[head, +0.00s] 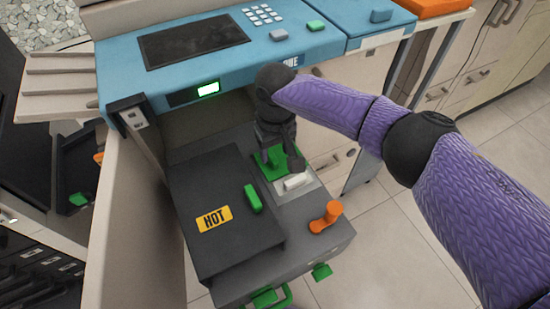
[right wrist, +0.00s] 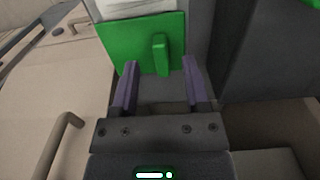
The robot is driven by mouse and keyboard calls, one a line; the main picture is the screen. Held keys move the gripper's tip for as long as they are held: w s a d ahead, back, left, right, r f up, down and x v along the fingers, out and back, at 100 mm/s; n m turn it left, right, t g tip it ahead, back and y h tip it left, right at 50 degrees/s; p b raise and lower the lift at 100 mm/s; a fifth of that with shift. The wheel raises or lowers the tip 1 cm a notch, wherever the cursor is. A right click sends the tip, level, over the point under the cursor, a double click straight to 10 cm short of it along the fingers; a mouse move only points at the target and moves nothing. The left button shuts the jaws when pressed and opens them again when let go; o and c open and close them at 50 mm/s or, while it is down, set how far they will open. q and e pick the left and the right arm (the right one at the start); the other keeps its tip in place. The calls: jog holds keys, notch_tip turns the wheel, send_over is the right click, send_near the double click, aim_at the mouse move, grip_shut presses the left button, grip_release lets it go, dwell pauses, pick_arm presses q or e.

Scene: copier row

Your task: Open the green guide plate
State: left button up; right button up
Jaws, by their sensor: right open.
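The green guide plate (head: 268,168) lies on the dark drawer unit pulled out of the copier, partly hidden by my right gripper (head: 283,158). In the right wrist view the plate (right wrist: 138,45) is a flat green panel with a raised green tab (right wrist: 160,55). My right gripper (right wrist: 160,65) is open and empty. Its two fingers point at the plate, with the tab between them in the picture. I cannot tell whether the fingers touch it. My left gripper is not in view.
White paper (head: 297,182) lies beside the plate. A dark cover with a HOT label (head: 213,219) and green handle (head: 252,198) stands to the left. An orange knob (head: 326,217) is at the right. The copier's blue panel (head: 220,55) overhangs behind.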

aim_at(276, 162)
notch_tip(276, 162, down, 4)
jog(key=shift+r+b, duration=0.1)
jog(key=shift+b, duration=0.55)
grip_shut()
dwell(0.6)
dwell(0.3)
